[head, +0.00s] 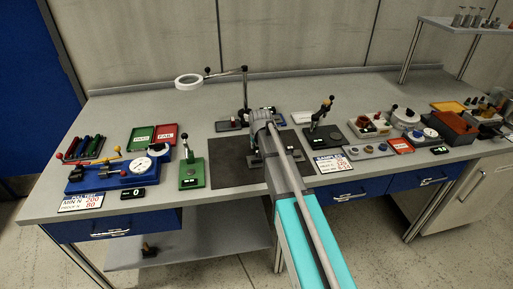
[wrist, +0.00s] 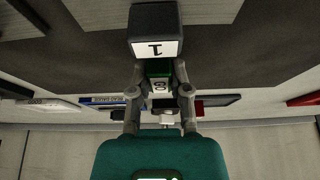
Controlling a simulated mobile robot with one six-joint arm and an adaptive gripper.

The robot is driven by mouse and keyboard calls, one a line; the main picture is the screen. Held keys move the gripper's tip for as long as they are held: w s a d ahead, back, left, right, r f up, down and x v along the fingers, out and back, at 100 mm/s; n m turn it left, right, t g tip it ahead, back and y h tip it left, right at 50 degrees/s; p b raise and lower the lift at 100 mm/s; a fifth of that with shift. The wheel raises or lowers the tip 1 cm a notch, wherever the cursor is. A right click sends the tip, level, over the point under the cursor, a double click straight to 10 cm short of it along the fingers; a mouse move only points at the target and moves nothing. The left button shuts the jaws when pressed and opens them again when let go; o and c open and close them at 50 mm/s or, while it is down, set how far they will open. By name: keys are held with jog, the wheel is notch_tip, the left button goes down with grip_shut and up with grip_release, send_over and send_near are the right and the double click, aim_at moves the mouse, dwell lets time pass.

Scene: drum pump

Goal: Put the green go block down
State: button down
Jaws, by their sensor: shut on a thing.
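The green go block (wrist: 159,71) shows in the wrist view between my two fingers, with a white "GO" label on it. My gripper (wrist: 160,80) is shut on it. A dark block (wrist: 155,20) with a white "1" label is just beyond the fingertips and partly covers the green block; I cannot tell whether they touch. In the head view my gripper (head: 267,158) is low over the dark mat (head: 230,172) in the middle of the bench. My arm hides the go block there.
A green press (head: 192,175) stands left of the mat, and a blue fixture (head: 112,174) farther left. A ring magnifier (head: 189,81) on a stand rises behind. A small lever tool (head: 322,113) and several trays stand at the right. The left part of the mat is clear.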

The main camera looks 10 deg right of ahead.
jog(key=shift+r, duration=0.15)
jog(key=shift+r+p, duration=0.95)
jog(key=shift+p, duration=0.2)
jog(key=p+v, duration=0.2)
jog(key=v, duration=0.1)
jog(key=s+p+v, duration=0.1)
jog(key=p+v, duration=0.2)
jog(key=s+p+v, duration=0.1)
jog(key=p+v, duration=0.1)
jog(key=v, duration=0.1)
jog(key=shift+a+f, duration=0.15)
jog(key=shift+f, duration=0.25)
jog(key=s+r+p, duration=0.3)
jog(key=s, duration=0.5)
jog(key=shift+s+a+p, duration=0.15)
jog(key=shift+s+p, duration=0.15)
jog(key=shift+p, duration=0.05)
jog(key=shift+s+r, duration=0.1)
